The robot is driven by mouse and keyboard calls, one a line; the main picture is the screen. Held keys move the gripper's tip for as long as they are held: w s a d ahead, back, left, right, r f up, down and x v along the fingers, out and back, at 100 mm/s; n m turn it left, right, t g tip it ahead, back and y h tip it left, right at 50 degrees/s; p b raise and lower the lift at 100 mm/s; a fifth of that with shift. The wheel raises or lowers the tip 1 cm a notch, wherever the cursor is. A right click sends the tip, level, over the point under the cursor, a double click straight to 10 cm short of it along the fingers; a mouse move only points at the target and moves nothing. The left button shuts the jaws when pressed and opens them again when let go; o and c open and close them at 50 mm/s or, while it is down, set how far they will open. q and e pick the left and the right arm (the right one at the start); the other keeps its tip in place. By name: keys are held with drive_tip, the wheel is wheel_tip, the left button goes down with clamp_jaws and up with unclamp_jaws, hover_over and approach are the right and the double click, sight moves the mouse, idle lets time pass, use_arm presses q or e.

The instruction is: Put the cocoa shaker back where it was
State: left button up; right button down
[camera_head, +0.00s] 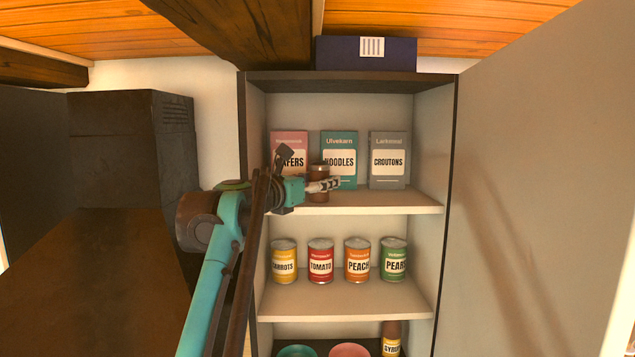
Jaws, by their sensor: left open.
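A small brown cylinder, likely the cocoa shaker (318,197), stands upright on the upper shelf (400,203), near its front edge and in front of the gap between the wafers and noodles boxes. My left gripper (328,185) reaches in from the left at the shaker's height. It is open, and its fingers cover the middle of the shaker. I cannot tell whether the fingers touch it. My right gripper is not in view.
Behind stand a pink wafers box (290,142), a teal noodles box (339,150) and a grey croutons box (389,150). Several cans, including peach (357,262), line the shelf below. A large grey door or panel (540,180) borders the right. The upper shelf's front right is clear.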

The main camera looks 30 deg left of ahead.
use_arm(q)
drive_tip(key=s+b, duration=0.1)
drive_tip(key=s, duration=1.1)
drive_tip(key=shift+a+b, duration=0.35)
drive_tip(key=shift+a, duration=0.05)
drive_tip(key=s+d+f+m+g+h, duration=0.1)
drive_tip(key=d+f+m+g, duration=0.3)
drive_tip(key=d+f+m, duration=0.7)
drive_tip(key=s+d+f+m+g+h, duration=0.25)
drive_tip(key=d+f+m, duration=0.45)
drive_tip(key=f, duration=0.9)
drive_tip(key=s+d+f+m+g+y, duration=0.1)
drive_tip(key=s+f+m, duration=0.3)
drive_tip(key=f, duration=0.4)
drive_tip(key=s+d+f+m+g+y, duration=0.2)
drive_tip(key=s+f+m, duration=0.2)
drive_tip(key=f+m, duration=0.3)
drive_tip(key=s+d+f+m+g+y, duration=0.1)
drive_tip(key=s+f+m, duration=0.4)
drive_tip(key=f, duration=0.6)
drive_tip(key=shift+d+f+m+y, duration=0.25)
drive_tip(key=shift+m+y, duration=0.1)
drive_tip(key=shift+m, duration=0.25)
drive_tip(key=shift+s+g, duration=0.1)
drive_tip(key=shift+g, duration=0.15)
wheel_tip(320, 180, down, 27)
drive_tip(key=b, duration=2.7)
